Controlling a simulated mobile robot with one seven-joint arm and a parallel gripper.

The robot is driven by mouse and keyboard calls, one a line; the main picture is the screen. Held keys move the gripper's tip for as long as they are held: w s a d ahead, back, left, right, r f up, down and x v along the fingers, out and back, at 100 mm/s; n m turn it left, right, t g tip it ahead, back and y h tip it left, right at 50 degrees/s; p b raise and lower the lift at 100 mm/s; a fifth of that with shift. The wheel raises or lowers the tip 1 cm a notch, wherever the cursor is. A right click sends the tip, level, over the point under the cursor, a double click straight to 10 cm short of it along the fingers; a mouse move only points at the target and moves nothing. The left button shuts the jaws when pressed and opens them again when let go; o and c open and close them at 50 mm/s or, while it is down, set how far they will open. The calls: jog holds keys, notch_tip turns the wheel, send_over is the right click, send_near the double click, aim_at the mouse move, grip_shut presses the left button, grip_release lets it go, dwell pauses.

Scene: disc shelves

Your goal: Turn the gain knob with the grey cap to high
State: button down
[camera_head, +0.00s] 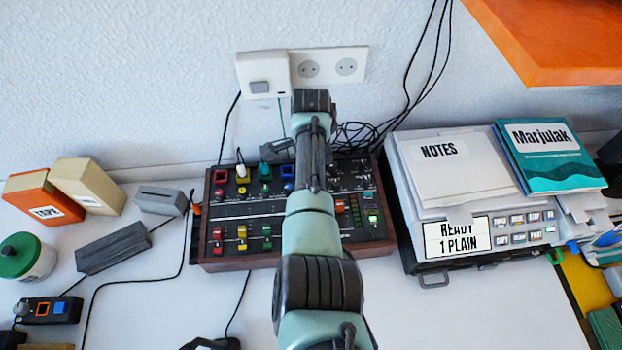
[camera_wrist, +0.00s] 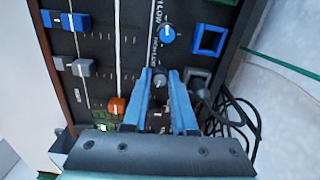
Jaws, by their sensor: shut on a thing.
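The grey-capped knob (camera_wrist: 159,80) is in the middle of the wrist view, between the two blue fingers of my gripper (camera_wrist: 160,74). The fingers are shut on it, one on each side. Its pointer mark is too small to read clearly. LOW and HIGH lettering is printed by the knob, between it and a blue knob (camera_wrist: 168,34). The knobs sit on a dark mixer panel (camera_wrist: 95,55). In the head view the mixer (camera_head: 240,210) stands on the desk, and my arm covers its middle, hiding the grey knob and my fingertips.
An orange knob (camera_wrist: 116,105) and several sliders lie left of my fingers in the wrist view. A blue square button (camera_wrist: 208,40) and black cables are on the right. A printer (camera_head: 408,215) with papers stands right of the mixer. A wall socket (camera_head: 346,66) is behind.

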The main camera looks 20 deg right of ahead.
jog(key=c, duration=1)
grip_release()
notch_tip(320, 180, up, 13)
jog(key=shift+p, duration=0.45)
